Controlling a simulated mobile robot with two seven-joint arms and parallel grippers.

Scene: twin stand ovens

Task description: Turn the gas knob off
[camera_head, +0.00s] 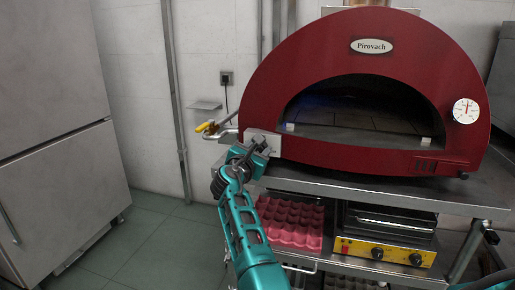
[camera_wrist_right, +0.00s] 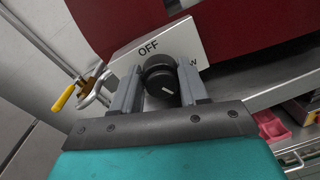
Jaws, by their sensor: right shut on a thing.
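The gas knob (camera_wrist_right: 160,78) is black and round with a short white mark on its face. It sits on a light metal box (camera_wrist_right: 190,38) marked "OFF", with a second label partly hidden behind the knob. In the head view this box (camera_head: 262,137) is at the left foot of the red oven. My right gripper (camera_head: 257,147) is at the front of the box. In the right wrist view its two grey fingers (camera_wrist_right: 161,88) are shut around the knob, one on each side. I cannot tell which label the mark points to. My left gripper is not in view.
The red dome oven (camera_head: 375,60) stands on a metal stand (camera_head: 400,191). A yellow-handled valve (camera_head: 206,126) on a pipe is left of the box. Below are a pink tray (camera_head: 290,222) and a yellow-fronted appliance (camera_head: 385,252). A tall grey cabinet (camera_head: 50,70) is at left; floor between is clear.

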